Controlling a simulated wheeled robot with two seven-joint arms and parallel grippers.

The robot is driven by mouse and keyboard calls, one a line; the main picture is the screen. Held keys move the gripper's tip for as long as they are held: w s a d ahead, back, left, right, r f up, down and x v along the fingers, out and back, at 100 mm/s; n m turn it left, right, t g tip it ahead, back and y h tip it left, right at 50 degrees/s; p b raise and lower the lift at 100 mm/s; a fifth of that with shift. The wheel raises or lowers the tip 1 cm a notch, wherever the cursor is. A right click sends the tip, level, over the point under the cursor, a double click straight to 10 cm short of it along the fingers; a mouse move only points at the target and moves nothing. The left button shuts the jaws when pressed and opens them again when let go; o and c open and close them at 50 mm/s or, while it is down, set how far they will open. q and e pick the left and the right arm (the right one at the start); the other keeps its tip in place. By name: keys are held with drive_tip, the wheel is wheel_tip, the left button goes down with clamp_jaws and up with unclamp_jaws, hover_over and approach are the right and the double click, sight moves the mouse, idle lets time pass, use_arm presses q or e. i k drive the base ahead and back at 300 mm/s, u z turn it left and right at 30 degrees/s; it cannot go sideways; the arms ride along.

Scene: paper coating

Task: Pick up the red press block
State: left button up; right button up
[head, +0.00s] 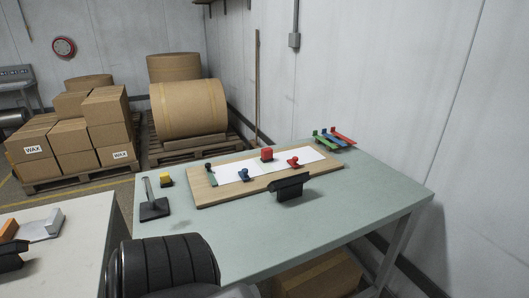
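The red press block (267,154) appears to be the small upright red block at the back edge of the white sheet (272,170). The sheet lies on a wooden board (215,198) on the green table. A smaller red piece (293,162) sits to its right and nearer, and a blue piece (244,175) sits to its left. Neither of my grippers shows clearly in the head view, and nothing is seen touching the red block.
A black upright piece (289,187) stands at the board's front edge. A dark stand with a post (153,207) and a yellow block (166,180) are at left. Green, red and blue tools (335,137) lie at the back right. The table's front right (350,210) is clear.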

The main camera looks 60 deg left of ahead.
sight(267, 153)
drive_tip(key=u, duration=0.55)
drive_tip(key=i, duration=0.85)
drive_tip(key=u, duration=0.6)
